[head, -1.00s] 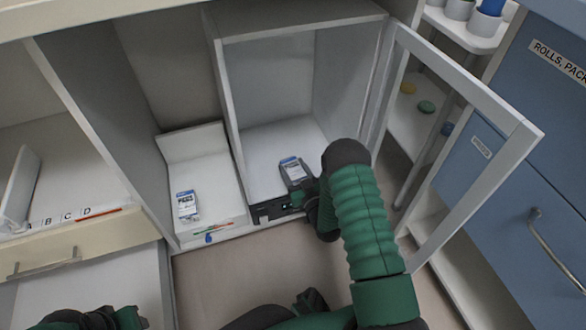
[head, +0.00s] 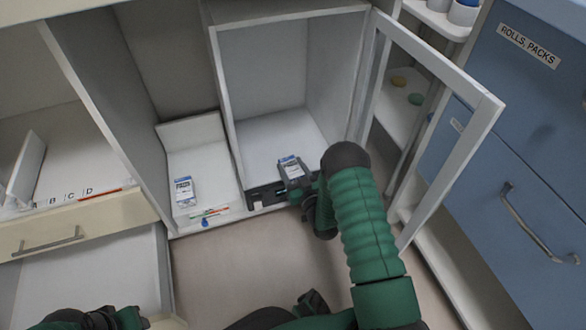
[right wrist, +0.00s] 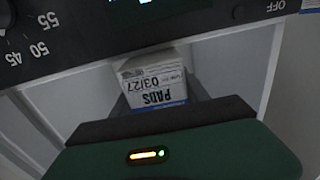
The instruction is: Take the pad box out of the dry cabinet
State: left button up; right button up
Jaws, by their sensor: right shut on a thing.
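The pad box (head: 290,166) is a small white and blue box in the open dry cabinet (head: 247,170), near its front opening. In the right wrist view, the box (right wrist: 154,82) shows "PADS" and "03/27" between my fingers. My right gripper (head: 293,174) is shut on it, reaching in over the cabinet's front edge. The dark control panel (head: 262,197) runs along that edge; its dial and "OFF" mark show in the right wrist view (right wrist: 60,30). My left gripper (head: 125,318) is partly in view at the bottom left; its jaws are unclear.
The cabinet's framed door (head: 455,160) stands open on the right, close to my right arm. A similar box (head: 184,190) lies in the white bin (head: 210,165) to the left. Blue drawers (head: 505,130) stand beyond the door. Open floor (head: 235,265) lies in front.

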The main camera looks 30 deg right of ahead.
jog(key=o, duration=1.5)
jog(key=shift+s, duration=0.1)
jog(key=shift+s, duration=0.15)
jog(key=s+a+p, duration=0.2)
jog(key=s+p, duration=0.8)
jog(key=s, duration=0.6)
jog(key=shift+s+a, duration=0.15)
jog(key=shift+f+p, duration=0.1)
jog(key=shift+p, duration=0.2)
